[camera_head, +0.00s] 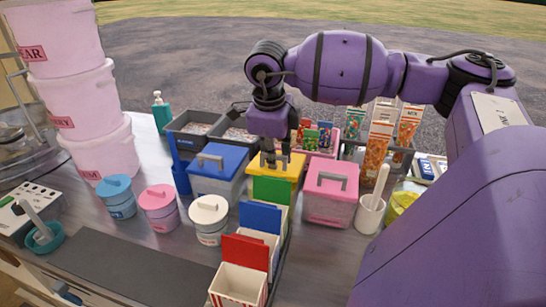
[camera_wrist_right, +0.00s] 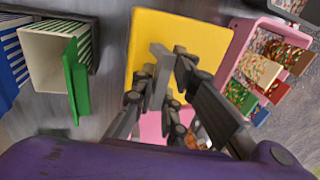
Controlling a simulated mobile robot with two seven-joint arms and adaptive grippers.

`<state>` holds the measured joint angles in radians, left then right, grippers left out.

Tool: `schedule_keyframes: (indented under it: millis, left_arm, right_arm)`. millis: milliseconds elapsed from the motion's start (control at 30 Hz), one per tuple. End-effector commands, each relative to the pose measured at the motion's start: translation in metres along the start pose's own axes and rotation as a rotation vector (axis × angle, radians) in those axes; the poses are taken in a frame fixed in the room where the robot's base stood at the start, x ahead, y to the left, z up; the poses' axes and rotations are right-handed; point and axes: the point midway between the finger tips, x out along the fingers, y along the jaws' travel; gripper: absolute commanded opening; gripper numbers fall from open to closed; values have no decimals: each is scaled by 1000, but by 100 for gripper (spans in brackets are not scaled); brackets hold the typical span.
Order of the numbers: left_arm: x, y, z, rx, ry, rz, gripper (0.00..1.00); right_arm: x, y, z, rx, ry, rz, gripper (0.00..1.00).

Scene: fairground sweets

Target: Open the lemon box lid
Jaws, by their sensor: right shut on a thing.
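The lemon box appears to be the one with the yellow lid (camera_head: 292,165), between the blue-lidded and pink-lidded boxes. The yellow lid (camera_wrist_right: 150,30) fills the upper middle of the right wrist view. My right gripper (camera_head: 268,157) comes down from above onto this lid. In the right wrist view the fingers of my right gripper (camera_wrist_right: 160,78) are shut on the lid's grey handle (camera_wrist_right: 158,70). The box body is mostly hidden behind an open green-flapped carton (camera_head: 272,190). I cannot tell whether the lid sits on the box or is raised. My left gripper is not in view.
The blue-lidded box (camera_head: 217,160) stands left and the pink-lidded box (camera_head: 331,180) right. Cartons with blue (camera_head: 260,217) and red (camera_head: 246,251) flaps stand in front. Round tubs, including a white one (camera_head: 208,217), stand at left. The dark mat (camera_head: 140,270) is clear.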

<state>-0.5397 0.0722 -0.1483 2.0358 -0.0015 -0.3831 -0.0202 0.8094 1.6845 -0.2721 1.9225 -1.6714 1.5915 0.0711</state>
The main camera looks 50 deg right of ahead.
Motion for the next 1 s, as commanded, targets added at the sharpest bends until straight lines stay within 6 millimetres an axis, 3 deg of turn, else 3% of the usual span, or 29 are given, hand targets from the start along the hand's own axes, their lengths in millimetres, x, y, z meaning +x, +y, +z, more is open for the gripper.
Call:
schedule_keyframes:
  millis: [500,1000]
  left_arm:
    - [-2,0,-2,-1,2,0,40]
    - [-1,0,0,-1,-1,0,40]
  right_arm:
    - [-25,-34,0,3,-2,-3,4]
    - [-36,-69,0,2,-1,-1,2]
